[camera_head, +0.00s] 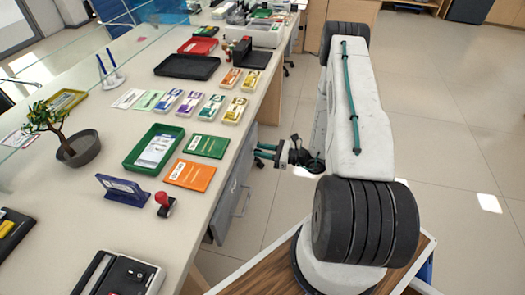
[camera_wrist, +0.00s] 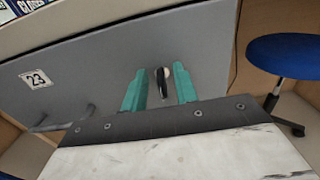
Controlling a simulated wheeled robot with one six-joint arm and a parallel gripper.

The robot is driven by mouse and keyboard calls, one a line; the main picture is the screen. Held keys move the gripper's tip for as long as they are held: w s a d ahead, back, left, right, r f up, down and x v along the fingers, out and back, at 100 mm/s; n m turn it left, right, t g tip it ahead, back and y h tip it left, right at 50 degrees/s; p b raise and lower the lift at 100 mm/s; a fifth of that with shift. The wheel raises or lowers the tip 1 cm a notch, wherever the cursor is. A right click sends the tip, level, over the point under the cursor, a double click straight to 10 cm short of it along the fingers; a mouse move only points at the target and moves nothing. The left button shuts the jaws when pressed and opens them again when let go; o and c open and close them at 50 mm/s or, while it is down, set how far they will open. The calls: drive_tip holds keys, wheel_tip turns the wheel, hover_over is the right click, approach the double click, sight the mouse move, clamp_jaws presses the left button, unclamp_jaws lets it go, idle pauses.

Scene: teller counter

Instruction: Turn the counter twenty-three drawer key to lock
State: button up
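The grey drawer front (camera_wrist: 95,70) fills much of the wrist view and carries a white label reading 23 (camera_wrist: 37,78). A dark key (camera_wrist: 162,87) sticks out of a round, pale lock (camera_wrist: 166,73) to the right of the label. My gripper (camera_wrist: 159,82) has its two green fingers on either side of the key, with a gap showing on both sides. It is open. In the head view my gripper (camera_head: 264,151) is beside the grey drawer unit (camera_head: 231,187) under the counter; the key is not visible there.
A grey bar handle (camera_wrist: 62,121) is on the drawer front, left of my gripper. A blue stool (camera_wrist: 284,54) stands at the right in the wrist view. The long counter (camera_head: 120,235) holds trays, cards and a plant. The floor (camera_head: 440,120) on the right is mostly clear.

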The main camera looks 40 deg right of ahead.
drive_tip(key=shift+c, duration=0.3)
clamp_jaws()
drive_tip(key=shift+w+m, duration=0.1)
drive_tip(key=shift+m, duration=0.3)
drive_tip(key=m, duration=0.6)
drive_tip(key=shift+w+d+f, duration=0.1)
drive_tip(key=shift+w+d, duration=0.1)
drive_tip(key=shift+d, duration=0.05)
drive_tip(key=m, duration=0.5)
drive_tip(key=shift+w+d+f+m, duration=0.15)
drive_tip(key=shift+f+m, duration=0.1)
drive_tip(key=shift+m, duration=0.15)
drive_tip(key=m, duration=0.5)
drive_tip(key=shift+f, duration=0.25)
drive_tip(key=shift+d+m, duration=0.1)
drive_tip(key=shift+m, duration=0.2)
